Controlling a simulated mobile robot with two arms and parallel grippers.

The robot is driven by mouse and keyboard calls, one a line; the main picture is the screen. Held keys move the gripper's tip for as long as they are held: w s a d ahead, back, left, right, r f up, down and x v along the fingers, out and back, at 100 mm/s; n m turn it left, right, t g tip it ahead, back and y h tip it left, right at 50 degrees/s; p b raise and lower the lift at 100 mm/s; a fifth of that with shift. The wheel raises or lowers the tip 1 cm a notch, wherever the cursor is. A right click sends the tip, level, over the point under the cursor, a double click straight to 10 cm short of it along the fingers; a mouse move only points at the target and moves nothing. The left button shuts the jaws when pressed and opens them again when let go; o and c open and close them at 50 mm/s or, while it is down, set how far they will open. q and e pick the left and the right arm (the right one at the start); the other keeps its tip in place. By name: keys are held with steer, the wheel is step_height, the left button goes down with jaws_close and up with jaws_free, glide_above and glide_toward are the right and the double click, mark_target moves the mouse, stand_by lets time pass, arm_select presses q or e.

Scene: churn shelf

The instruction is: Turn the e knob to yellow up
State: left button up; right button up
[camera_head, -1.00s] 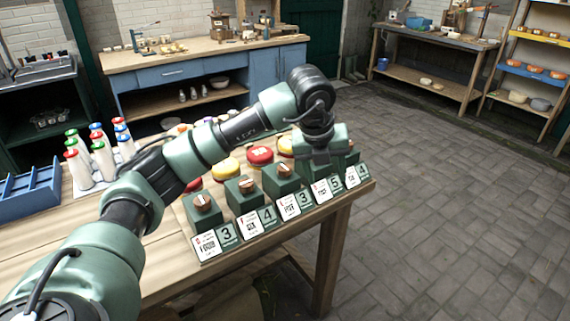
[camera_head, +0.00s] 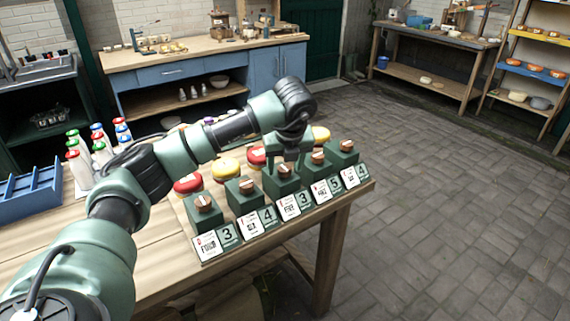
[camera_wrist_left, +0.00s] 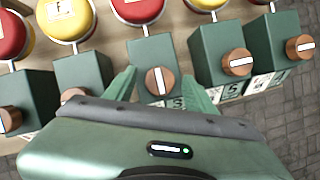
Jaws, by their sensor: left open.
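A row of green boxes, each with a copper-brown knob with a white line, stands along the table's edge. My left gripper (camera_head: 286,163) is open above the middle box. In the left wrist view the fingers (camera_wrist_left: 160,88) stand on either side of the middle knob (camera_wrist_left: 160,80), whose white line runs nearly upright in the picture. Contact cannot be told. The other knobs, such as the far left one (camera_head: 204,202) and the far right one (camera_head: 346,145), are clear of the gripper. The letters on the cards are too small to read surely. My right gripper is not in view.
Red and yellow round pieces (camera_head: 187,184) sit behind the boxes, close to the arm. White bottles with coloured caps (camera_head: 100,150) and a blue tray (camera_head: 30,192) stand at the left of the table (camera_head: 165,258). The floor at right is free.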

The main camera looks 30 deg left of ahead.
arm_select(q)
steer(key=shift+c, duration=0.3)
jaws_close()
